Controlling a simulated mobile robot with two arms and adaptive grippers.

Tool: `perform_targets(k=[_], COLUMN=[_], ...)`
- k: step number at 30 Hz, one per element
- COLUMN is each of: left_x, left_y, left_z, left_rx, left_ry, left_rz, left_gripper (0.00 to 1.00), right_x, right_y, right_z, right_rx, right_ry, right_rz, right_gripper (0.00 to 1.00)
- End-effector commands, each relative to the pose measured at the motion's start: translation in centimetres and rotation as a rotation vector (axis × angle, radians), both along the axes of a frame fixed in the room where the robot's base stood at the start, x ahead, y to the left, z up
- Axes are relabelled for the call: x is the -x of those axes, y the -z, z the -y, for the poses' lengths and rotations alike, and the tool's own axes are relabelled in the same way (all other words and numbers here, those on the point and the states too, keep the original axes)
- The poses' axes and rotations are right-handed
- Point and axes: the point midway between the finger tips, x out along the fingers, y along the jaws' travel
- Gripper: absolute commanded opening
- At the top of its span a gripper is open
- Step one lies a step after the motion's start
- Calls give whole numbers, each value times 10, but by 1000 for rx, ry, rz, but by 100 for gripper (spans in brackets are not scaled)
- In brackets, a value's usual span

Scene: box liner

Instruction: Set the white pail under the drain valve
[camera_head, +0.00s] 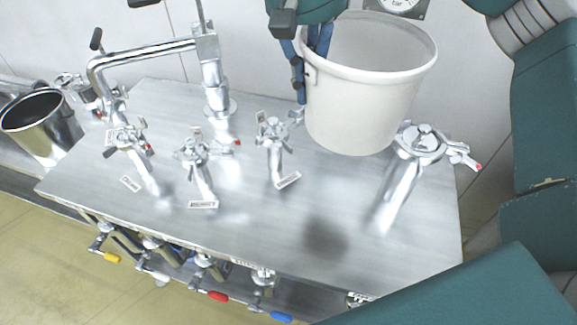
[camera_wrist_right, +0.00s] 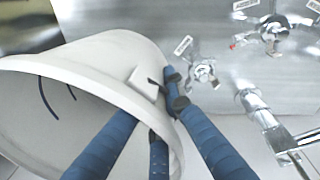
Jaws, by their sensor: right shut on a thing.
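The white pail (camera_head: 362,100) hangs in the air above the right part of the steel bench, mouth up and slightly tilted. Its dark shadow falls on the bench top in front of it. My right gripper (camera_head: 302,82) is shut on the pail's left wall at the rim, near a small lug. In the right wrist view, the blue fingers (camera_wrist_right: 160,115) straddle the rim of the pail (camera_wrist_right: 110,70). Several valves with yellow, red (camera_head: 217,296) and blue (camera_head: 281,317) handles hang below the bench's front edge. I cannot tell which is the drain valve. My left gripper is out of view.
The steel bench (camera_head: 255,215) carries several chrome taps with small labels, and a tall bent spout (camera_head: 140,57). A chrome tap (camera_head: 424,145) stands close to the pail's right. A steel pot (camera_head: 44,125) is at the far left. The yellowish floor (camera_head: 60,265) at lower left is clear.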

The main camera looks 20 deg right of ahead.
Motion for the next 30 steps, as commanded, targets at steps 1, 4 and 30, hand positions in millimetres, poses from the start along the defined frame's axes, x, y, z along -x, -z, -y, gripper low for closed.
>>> perform_targets(k=[1,4,30], left_x=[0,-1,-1], left_y=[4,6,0], left_z=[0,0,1], left_rx=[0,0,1], left_ry=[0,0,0], left_rz=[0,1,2], left_gripper=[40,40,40], right_x=[1,1,1], right_y=[19,45,210], right_z=[0,0,0], right_rx=[-1,-1,-1], right_ry=[-1,-1,2], right_rz=[-7,-8,-2], right_gripper=[0,0,0])
